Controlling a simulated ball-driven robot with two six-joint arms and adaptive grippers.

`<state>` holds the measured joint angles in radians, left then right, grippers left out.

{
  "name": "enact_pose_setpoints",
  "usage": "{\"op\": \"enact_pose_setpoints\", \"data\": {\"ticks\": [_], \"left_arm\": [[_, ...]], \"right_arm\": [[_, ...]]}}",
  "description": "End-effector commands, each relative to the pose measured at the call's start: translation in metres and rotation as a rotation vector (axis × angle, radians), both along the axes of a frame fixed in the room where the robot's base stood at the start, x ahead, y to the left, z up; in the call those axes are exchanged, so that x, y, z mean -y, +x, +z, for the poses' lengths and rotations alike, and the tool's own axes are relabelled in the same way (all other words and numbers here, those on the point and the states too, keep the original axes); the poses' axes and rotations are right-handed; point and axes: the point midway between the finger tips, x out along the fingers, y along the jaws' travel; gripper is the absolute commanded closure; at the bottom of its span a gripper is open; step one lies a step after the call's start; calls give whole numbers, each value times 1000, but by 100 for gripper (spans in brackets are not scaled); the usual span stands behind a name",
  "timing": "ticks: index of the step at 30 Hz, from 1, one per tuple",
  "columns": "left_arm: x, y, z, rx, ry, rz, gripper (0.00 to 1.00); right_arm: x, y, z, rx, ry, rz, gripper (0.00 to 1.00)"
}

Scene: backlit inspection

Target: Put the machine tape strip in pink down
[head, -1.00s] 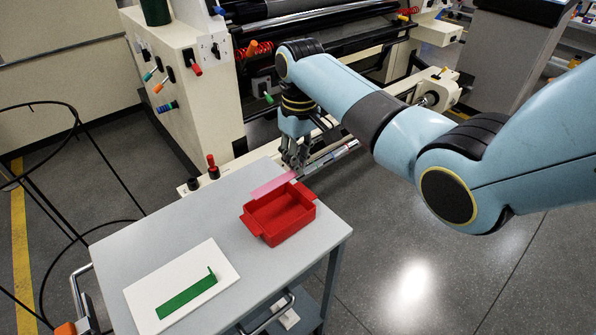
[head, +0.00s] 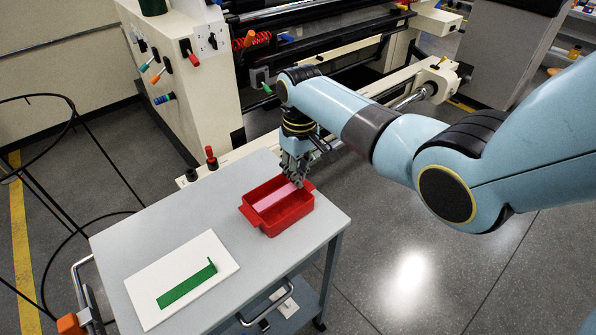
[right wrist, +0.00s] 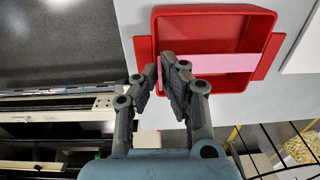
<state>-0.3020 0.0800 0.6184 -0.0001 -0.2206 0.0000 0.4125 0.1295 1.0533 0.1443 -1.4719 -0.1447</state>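The pink machine tape strip (head: 272,199) spans the inside of the red tray (head: 262,226) slantwise. In the right wrist view the strip (right wrist: 226,64) runs across the tray (right wrist: 215,12) from the fingers to the right-hand wall. I cannot tell whether it touches the tray floor. My right gripper (head: 293,180) is at the tray's far right corner, pointing down. In the right wrist view its fingers (right wrist: 171,62) are close together on the strip's end, which they partly hide. My left gripper is not in view.
A green strip (head: 187,286) lies on a white plate (head: 150,318) at the cart top's near left. The grey cart top (head: 185,212) is clear between plate and tray. A large machine (head: 185,85) stands behind the cart. A black wire frame (head: 75,120) is at left.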

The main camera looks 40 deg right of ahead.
Motion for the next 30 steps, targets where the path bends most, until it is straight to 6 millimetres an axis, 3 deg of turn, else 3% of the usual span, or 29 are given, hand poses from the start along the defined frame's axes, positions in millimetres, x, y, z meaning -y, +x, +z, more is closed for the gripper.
{"op": "enact_pose_setpoints", "data": {"ticks": [6,13,21,26,30], "left_arm": [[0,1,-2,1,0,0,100],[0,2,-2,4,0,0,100],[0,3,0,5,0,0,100],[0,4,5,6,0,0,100],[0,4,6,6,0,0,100]], "right_arm": [[0,0,-4,0,0,0,100],[0,0,-4,-1,0,0,71],[0,0,-2,0,0,0,71],[0,1,17,3,-1,1,71],[1,1,47,5,-2,1,71]]}}
